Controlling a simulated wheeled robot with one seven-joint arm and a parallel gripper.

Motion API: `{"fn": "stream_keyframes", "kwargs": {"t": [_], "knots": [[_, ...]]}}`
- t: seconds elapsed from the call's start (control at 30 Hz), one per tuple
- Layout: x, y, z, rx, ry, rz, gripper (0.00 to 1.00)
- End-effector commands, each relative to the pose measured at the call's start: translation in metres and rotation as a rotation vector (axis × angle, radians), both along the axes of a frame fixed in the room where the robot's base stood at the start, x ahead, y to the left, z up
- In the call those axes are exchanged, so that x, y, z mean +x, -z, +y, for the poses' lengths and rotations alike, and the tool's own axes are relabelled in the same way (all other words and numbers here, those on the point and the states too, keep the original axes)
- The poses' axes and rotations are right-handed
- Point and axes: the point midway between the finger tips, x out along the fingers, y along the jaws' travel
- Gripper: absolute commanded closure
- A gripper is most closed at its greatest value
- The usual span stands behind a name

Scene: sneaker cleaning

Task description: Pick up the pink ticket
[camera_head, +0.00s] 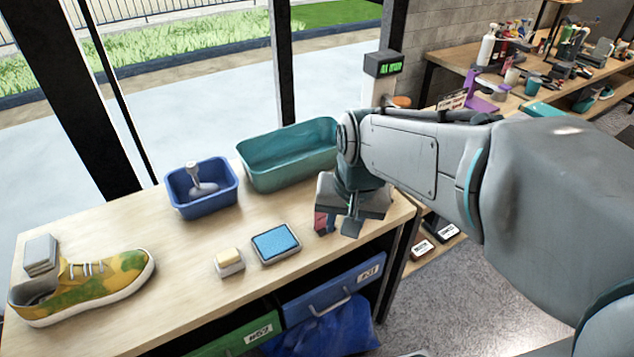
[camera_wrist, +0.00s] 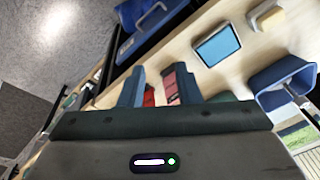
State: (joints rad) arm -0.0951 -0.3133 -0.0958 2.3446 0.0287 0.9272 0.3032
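My gripper (camera_head: 337,224) is over the right end of the wooden table, pointing down. In the wrist view its two fingers (camera_wrist: 159,75) stand apart, with bare tabletop showing between the tips. A small pink-red piece (camera_head: 320,221), which looks like the pink ticket, is right at the left finger in the head view. I cannot tell whether these are the ticket or finger parts, or whether anything touches. The ticket's full outline is hidden.
A blue pad in a tray (camera_head: 276,244) and a cream block (camera_head: 229,262) lie left of my gripper. A teal bin (camera_head: 290,158) and a blue basin (camera_head: 202,192) stand behind. A yellow-green sneaker (camera_head: 80,287) is far left. The table's front edge is close.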

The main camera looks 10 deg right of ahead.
Motion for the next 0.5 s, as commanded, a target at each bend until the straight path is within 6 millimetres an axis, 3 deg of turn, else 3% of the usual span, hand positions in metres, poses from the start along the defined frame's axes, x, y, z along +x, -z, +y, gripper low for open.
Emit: {"fn": "stream_keyframes", "kwargs": {"t": [0.03, 0.3, 0.5], "knots": [[0.018, -0.005, -0.001, 0.02, 0.084, 0.031, 0.7], [0.102, -0.002, -0.008, 0.067, 0.581, 0.15, 0.7], [0.144, 0.009, -0.006, 0.048, 0.83, 0.187, 0.7]]}}
